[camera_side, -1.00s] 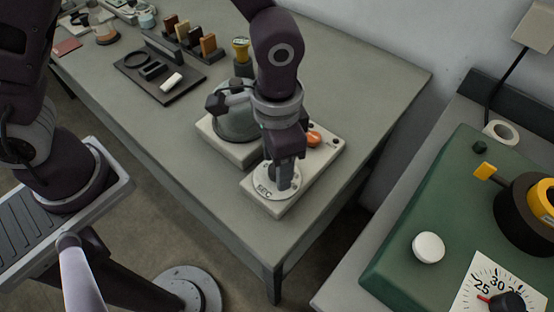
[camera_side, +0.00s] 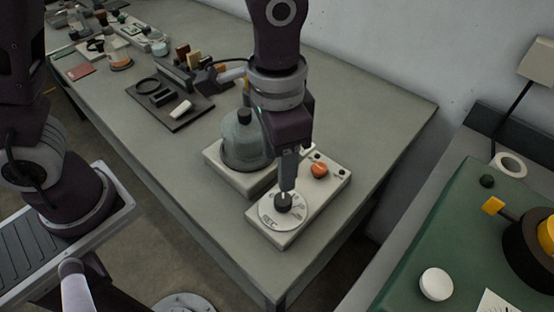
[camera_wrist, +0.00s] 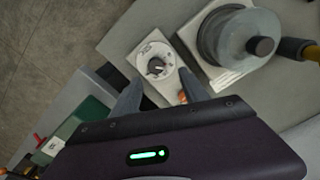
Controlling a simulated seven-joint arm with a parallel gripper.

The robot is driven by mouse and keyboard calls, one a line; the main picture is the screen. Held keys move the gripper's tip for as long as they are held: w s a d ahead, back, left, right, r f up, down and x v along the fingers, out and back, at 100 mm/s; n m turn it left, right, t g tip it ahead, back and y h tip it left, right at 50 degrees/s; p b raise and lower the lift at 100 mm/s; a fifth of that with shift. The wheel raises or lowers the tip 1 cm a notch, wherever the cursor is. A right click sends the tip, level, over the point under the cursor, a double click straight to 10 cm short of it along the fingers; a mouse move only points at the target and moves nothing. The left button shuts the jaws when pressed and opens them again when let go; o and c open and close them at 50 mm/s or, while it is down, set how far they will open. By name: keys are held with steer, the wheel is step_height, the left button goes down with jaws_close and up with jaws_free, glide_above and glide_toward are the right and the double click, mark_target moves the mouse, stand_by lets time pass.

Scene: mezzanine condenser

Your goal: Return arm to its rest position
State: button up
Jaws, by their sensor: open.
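My gripper (camera_side: 288,178) points down just above the timer box (camera_side: 317,204) at the near corner of the grey table. The box has a dark dial knob (camera_side: 283,201) on a white "SEC" dial and an orange button (camera_side: 319,170). In the wrist view my gripper (camera_wrist: 163,97) has its two fingers spread apart with nothing between them. The dial knob also shows in the wrist view (camera_wrist: 156,67), beyond the fingertips. In the side view the fingers overlap, and the fingertips look close above the knob.
A grey domed device (camera_side: 246,142) on a white base stands beside the timer box. A black tray (camera_side: 170,104) with small items lies further back. A green bench unit (camera_side: 470,225) stands at the right across a gap. The table's near-left surface is clear.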

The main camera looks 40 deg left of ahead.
steer(key=s+a+r+n+t, duration=0.2)
steer(key=a+r, duration=0.6)
steer(key=a, duration=0.1)
steer(key=s+a+r+n+t, duration=0.3)
steer(key=s+a, duration=0.5)
steer(key=s, duration=0.2)
steer(key=shift+a+n, duration=0.2)
steer(key=shift+n, duration=0.1)
